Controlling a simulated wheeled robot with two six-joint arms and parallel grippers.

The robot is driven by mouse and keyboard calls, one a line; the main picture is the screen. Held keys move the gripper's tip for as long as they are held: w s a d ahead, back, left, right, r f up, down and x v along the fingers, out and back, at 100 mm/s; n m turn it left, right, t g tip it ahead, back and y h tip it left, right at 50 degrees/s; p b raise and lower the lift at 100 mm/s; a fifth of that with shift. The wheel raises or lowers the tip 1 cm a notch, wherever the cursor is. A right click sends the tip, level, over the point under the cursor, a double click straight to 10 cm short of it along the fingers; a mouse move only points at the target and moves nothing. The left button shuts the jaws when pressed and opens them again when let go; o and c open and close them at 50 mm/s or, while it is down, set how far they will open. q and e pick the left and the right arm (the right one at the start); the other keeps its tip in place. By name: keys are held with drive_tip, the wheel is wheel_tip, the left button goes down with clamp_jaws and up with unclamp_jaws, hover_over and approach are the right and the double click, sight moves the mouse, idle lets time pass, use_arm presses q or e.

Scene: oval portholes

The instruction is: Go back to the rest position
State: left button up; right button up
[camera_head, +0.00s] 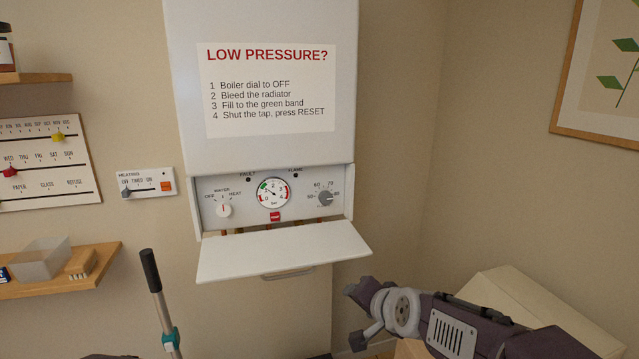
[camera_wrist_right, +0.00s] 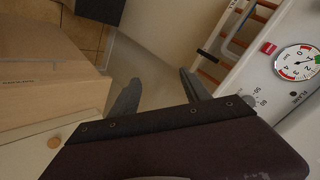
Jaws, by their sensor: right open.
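My right gripper (camera_head: 352,316) is at the lower middle of the head view, right of and below the boiler's open flap (camera_head: 283,252). Its two dark fingers also show in the right wrist view (camera_wrist_right: 158,90), spread apart with nothing between them. It is apart from the boiler (camera_head: 260,150). The boiler panel has a white selector knob (camera_head: 224,210), a round pressure gauge (camera_head: 273,193), a red button (camera_head: 275,217) and a grey temperature knob (camera_head: 325,198). My left gripper is not seen.
A rod with a black handle (camera_head: 150,270) and teal collar stands in front at lower left. A shelf (camera_head: 60,285) with a clear bin is at left. A large cardboard box (camera_wrist_right: 45,75) is near the right gripper. The wall right of the boiler is clear below the picture (camera_head: 600,70).

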drive_tip(key=s+d+f+n+g+h, duration=0.1)
drive_tip(key=s+d+f+n+g, duration=0.2)
drive_tip(key=s+f, duration=0.5)
drive_tip(key=s+d+f+n+g+h+p, duration=0.1)
drive_tip(key=s+d+f+n+g, duration=0.3)
drive_tip(key=s+f, duration=0.5)
drive_tip(key=s+d+g, duration=0.1)
drive_tip(key=s, duration=0.3)
drive_tip(key=shift+d+g, duration=0.3)
